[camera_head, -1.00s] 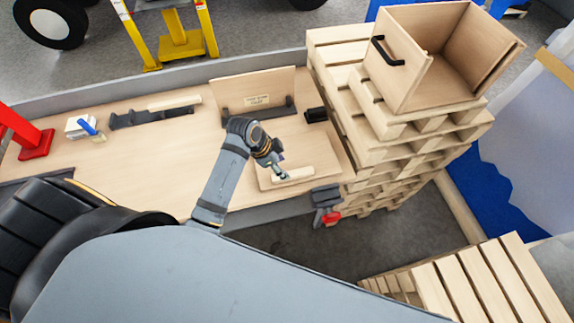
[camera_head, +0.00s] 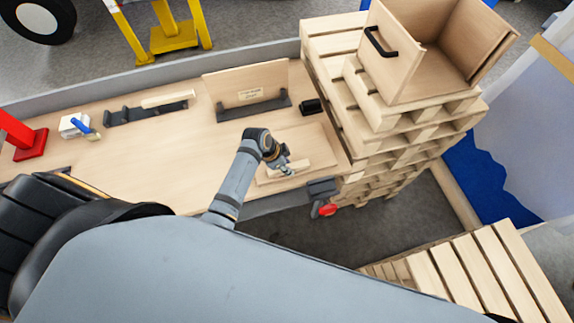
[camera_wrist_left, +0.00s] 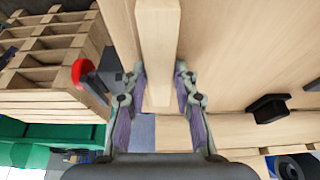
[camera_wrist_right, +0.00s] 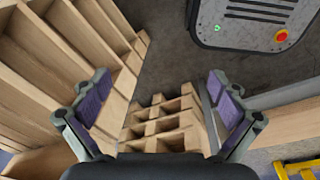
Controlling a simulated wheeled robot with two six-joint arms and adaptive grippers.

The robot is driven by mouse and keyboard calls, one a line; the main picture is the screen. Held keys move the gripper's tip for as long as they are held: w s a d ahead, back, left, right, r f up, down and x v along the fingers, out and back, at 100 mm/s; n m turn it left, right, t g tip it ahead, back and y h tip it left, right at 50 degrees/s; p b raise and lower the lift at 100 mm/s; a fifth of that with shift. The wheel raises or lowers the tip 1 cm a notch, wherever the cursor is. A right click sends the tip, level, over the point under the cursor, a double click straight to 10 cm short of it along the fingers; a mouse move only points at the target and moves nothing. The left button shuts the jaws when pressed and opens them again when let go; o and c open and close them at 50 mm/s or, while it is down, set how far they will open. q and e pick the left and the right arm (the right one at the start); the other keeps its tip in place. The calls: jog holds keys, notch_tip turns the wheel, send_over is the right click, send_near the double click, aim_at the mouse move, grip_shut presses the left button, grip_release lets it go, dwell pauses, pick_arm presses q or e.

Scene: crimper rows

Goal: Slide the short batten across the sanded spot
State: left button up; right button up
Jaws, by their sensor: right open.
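The short batten (camera_head: 298,165) is a pale wooden bar lying on a thin wooden board (camera_head: 318,140) near the bench's front right corner. My left gripper (camera_head: 287,170) is over the batten. I cannot make out the sanded spot; the arm and batten cover part of the board. My right gripper (camera_wrist_right: 158,82) is open and empty above the floor and pallets; it is not visible in the head view.
A dark rack (camera_head: 130,116) with another pale bar (camera_head: 168,98) stands on the bench. An upright labelled panel (camera_head: 245,82) is behind the board. A pallet stack (camera_head: 400,130) carrying an open wooden box (camera_head: 400,75) rises at the right. The bench's middle is clear.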

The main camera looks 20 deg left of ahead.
aim_at(278, 138)
pick_arm(q)
grip_shut()
jog(key=shift+w+a+b, duration=0.35)
jog(key=shift+w+a, duration=0.2)
jog(key=shift+w, duration=0.3)
jog(key=shift+w+a+b, duration=0.35)
jog(key=shift+w+a, duration=0.25)
jog(key=shift+w, duration=0.2)
jog(key=shift+w+a+b, duration=0.35)
jog(key=shift+w+a, duration=0.2)
jog(key=shift+w, duration=0.3)
jog(key=shift+w+a+b, duration=0.5)
jog(key=shift+w+a, duration=0.05)
jog(key=shift+w, duration=0.25)
jog(key=shift+w+a+b, duration=0.45)
jog(key=shift+w+a, duration=0.1)
jog(key=shift+w, duration=0.3)
jog(key=shift+w+a+b, duration=0.5)
jog(key=shift+w+a, duration=0.05)
jog(key=shift+w, duration=0.25)
pick_arm(e)
jog(key=f, duration=0.5)
jog(key=shift+w, duration=0.4)
pick_arm(q)
jog(key=o, duration=0.6)
grip_release()
jog(key=shift+o, duration=0.2)
jog(key=shift+r, duration=0.1)
